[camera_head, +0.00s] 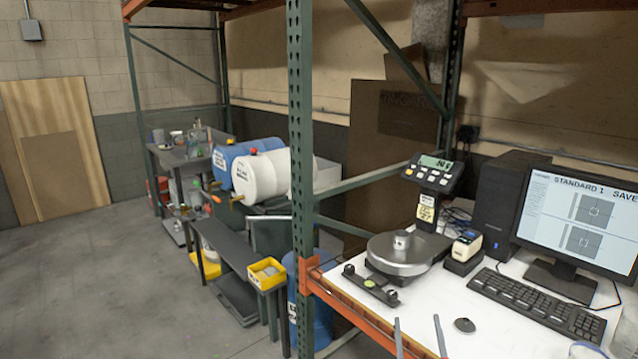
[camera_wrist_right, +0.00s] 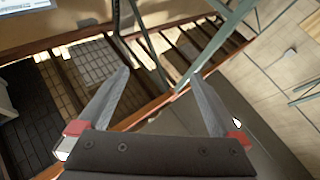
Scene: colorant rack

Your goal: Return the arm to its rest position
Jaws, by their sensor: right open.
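My right gripper (camera_head: 419,333) shows at the bottom of the head view as two thin grey fingertips, apart, with nothing between them. They appear over the front part of the white worktop (camera_head: 470,300). In the right wrist view the right gripper (camera_wrist_right: 160,75) has its two fingers spread wide and holds nothing. Beyond the fingers there are rack beams, wire shelving and floor. The rest of the right arm is hidden below the head view. My left gripper is not in view.
A green rack post (camera_head: 301,150) stands left. The floor (camera_head: 110,280) is open farther left.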

